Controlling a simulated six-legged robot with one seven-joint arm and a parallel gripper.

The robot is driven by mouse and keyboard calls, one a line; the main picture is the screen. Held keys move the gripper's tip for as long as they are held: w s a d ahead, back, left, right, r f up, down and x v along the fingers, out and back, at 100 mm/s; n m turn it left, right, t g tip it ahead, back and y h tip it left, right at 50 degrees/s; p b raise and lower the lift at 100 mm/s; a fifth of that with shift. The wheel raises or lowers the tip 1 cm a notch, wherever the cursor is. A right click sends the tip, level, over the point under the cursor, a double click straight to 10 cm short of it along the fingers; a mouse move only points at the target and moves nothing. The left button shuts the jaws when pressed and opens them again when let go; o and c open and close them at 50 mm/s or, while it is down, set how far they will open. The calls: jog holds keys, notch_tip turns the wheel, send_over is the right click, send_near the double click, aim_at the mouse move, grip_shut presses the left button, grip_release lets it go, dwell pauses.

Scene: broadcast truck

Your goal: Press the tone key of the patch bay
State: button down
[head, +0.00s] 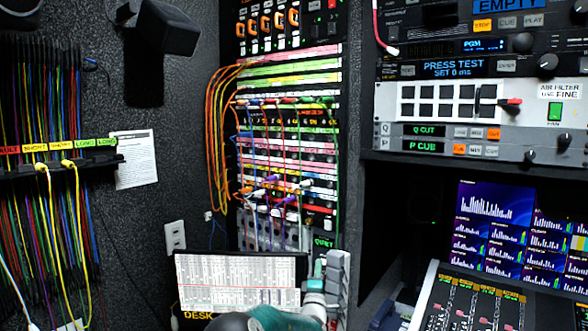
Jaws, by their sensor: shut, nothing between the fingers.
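The patch bay (290,160) fills the tall rack in the middle of the head view, with several striped rows and many coloured cables plugged in. A small green "QUIET" display (323,243) sits at its lower right. I cannot single out the tone key; small keys there are too small to read, and part of the lower bay is hidden behind a sheet and my arm. My gripper (340,258) is at the bottom centre, a grey shape pointing up in front of the bay's lower right. It is shut and empty. I cannot tell whether it touches anything.
A printed chart (235,280) marked "DESK" stands just left of my arm. Coloured cables (50,200) hang on the left wall. A right-hand rack (470,120) holds several units above a monitor (490,230) and a sloping console (470,305). Orange cables (214,140) bulge out left of the bay.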

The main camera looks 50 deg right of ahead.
jog(key=shift+s+g, duration=0.1)
jog(key=shift+g, duration=0.2)
jog(key=shift+s+a, duration=0.15)
jog(key=shift+a, duration=0.1)
jog(key=a, duration=0.6)
jog(key=shift+s, duration=0.2)
dwell(0.4)
